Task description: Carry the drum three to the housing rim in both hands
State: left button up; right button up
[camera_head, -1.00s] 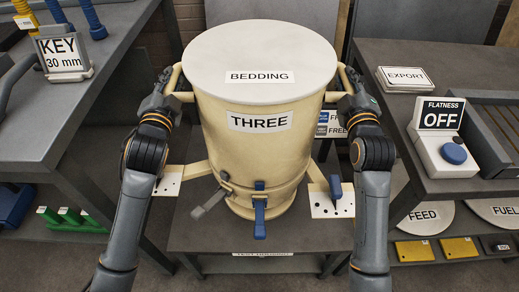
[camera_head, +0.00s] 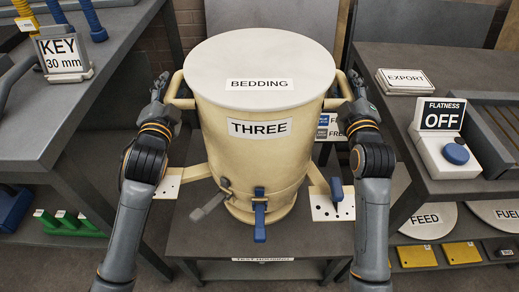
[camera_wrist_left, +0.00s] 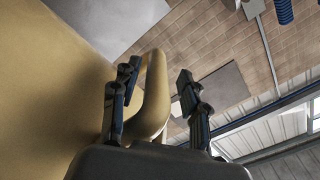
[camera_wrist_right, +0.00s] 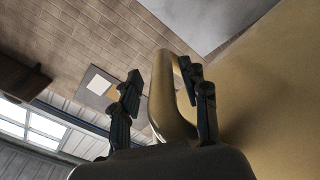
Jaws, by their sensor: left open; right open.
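The cream drum three (camera_head: 225,150) stands upright, with a pale lid marked BEDDING and a THREE label. Its base meets the cream housing (camera_head: 240,211), which has latches and sits on a low grey stand. I cannot see the seating at the back. My left gripper (camera_head: 163,90) is open at the drum's left handle (camera_head: 183,103). In the left wrist view its fingers (camera_wrist_left: 158,95) are apart, with the handle (camera_wrist_left: 154,105) between them. My right gripper (camera_head: 354,92) is open at the right handle (camera_head: 334,102). The right wrist view shows its fingers (camera_wrist_right: 163,95) either side of that handle (camera_wrist_right: 163,105).
A blue latch (camera_head: 259,215) is at the housing front, a grey lever (camera_head: 208,207) to its left. White perforated plates (camera_head: 333,206) flank the housing. Benches on both sides hold a KEY sign (camera_head: 62,55) and a FLATNESS switch box (camera_head: 445,150), leaving narrow gaps around my arms.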

jog(key=shift+s, duration=0.1)
pick_arm(q)
jog(key=s, duration=1.1)
jog(key=shift+f, duration=0.2)
pick_arm(e)
jog(key=s, duration=1.2)
jog(key=shift+f, duration=0.15)
pick_arm(q)
jog(key=shift+o, duration=0.2)
jog(key=shift+s, duration=0.1)
pick_arm(e)
jog(key=shift+w, duration=0.1)
pick_arm(q)
jog(key=o, duration=0.7)
jog(key=shift+o, duration=0.2)
jog(key=shift+s, duration=2.5)
pick_arm(e)
jog(key=shift+o, duration=0.2)
